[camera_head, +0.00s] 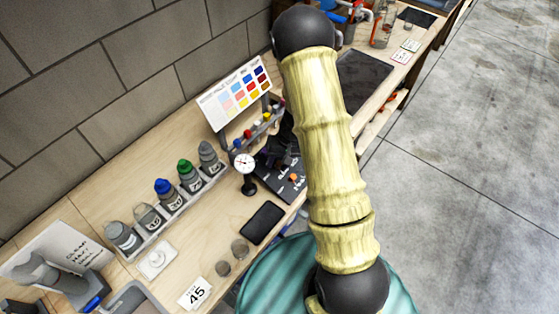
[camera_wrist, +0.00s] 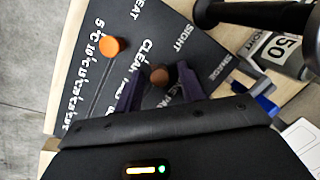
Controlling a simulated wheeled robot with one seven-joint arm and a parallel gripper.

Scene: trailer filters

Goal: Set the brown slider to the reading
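The brown slider (camera_wrist: 159,76) is a round knob on a dark panel (camera_wrist: 75,90), seen in the wrist view. My gripper (camera_wrist: 161,72) is over the panel with its two dark fingers spread, one on each side of the brown knob. Gaps show between the knob and both fingers. In the head view the panel (camera_head: 290,190) is partly hidden by my arm, and the brown knob cannot be made out. A white round dial gauge (camera_head: 244,161) stands on a dark base beside the panel. Its reading is too small to tell.
An orange knob (camera_wrist: 113,46) sits by a temperature scale on the panel. A grey block marked 50 (camera_wrist: 277,48) is at the upper right. Bottles, a black slab (camera_head: 262,222), a card marked 45 (camera_head: 195,293) and a colour chart (camera_head: 236,94) are on the bench.

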